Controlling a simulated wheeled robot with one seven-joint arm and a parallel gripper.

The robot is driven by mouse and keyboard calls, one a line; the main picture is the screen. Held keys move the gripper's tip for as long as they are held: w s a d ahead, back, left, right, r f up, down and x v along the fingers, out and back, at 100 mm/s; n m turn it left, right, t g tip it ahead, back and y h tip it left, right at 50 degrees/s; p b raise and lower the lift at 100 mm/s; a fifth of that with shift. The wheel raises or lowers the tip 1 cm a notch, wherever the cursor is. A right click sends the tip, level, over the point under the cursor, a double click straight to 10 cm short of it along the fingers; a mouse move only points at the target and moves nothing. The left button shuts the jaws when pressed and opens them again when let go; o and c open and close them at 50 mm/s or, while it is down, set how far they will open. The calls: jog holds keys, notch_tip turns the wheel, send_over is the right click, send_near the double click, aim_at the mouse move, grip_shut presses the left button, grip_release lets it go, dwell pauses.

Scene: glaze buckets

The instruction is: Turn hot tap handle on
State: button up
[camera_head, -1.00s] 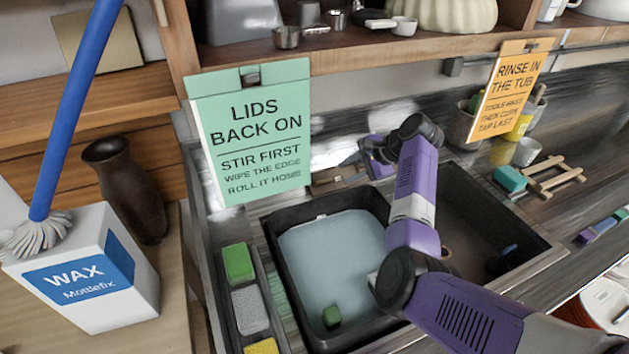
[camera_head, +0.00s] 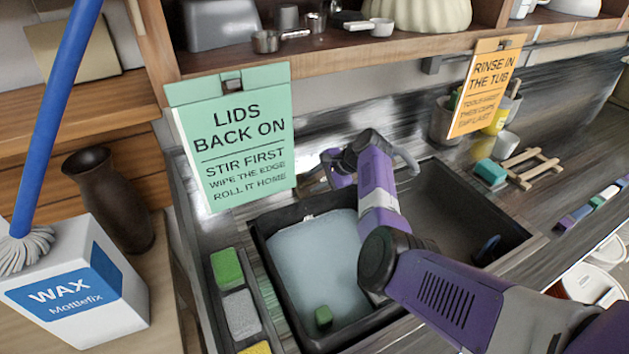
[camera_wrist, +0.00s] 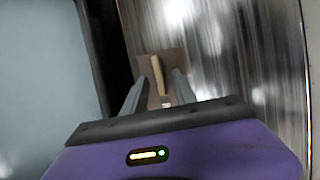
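My gripper (camera_wrist: 160,78) shows in the wrist view with its two grey fingers apart, so it is open. Beyond and between the fingertips is a narrow beige bar (camera_wrist: 157,75) on a flat brown piece (camera_wrist: 173,62); I cannot tell whether this is a tap handle, or whether the fingers touch it. In the head view my gripper (camera_head: 318,172) is behind the black tub, just right of the green sign. A curved grey piece (camera_head: 406,158) right of my wrist may be the tap spout. No hot marking is readable, and my arm hides part of this area.
A green sign (camera_head: 235,135) hangs close on the left. A shelf (camera_head: 400,58) runs above. An orange sign (camera_head: 484,88) hangs at right.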

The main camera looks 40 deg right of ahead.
grip_shut()
jog(key=shift+n, duration=0.3)
jog(key=n+b, duration=0.1)
jog(key=n+g+b, duration=0.1)
jog(key=shift+w+d+n, duration=0.1)
jog(key=shift+w+n, duration=0.1)
jog(key=shift+n, duration=0.1)
jog(key=n+g+b, duration=0.1)
jog(key=n+b, duration=0.1)
jog(key=n, duration=0.1)
jog(key=shift+w+r+n+g, duration=0.2)
jog(key=shift+n+g, duration=0.1)
jog(key=shift+g, duration=0.1)
jog(key=n+g+h+b, duration=0.1)
jog(key=n, duration=0.2)
jog(key=shift+w+r, duration=0.15)
jog(key=shift+w+a+r+n+g+h+b, duration=0.1)
jog(key=shift+a+n+g+h+b, duration=0.15)
jog(key=shift+n, duration=0.5)
jog(key=shift+w+a+n+g+h+b, duration=0.15)
jog(key=shift+n+h+b, duration=0.1)
jog(key=shift+n, duration=0.5)
jog(key=shift+s, duration=0.1)
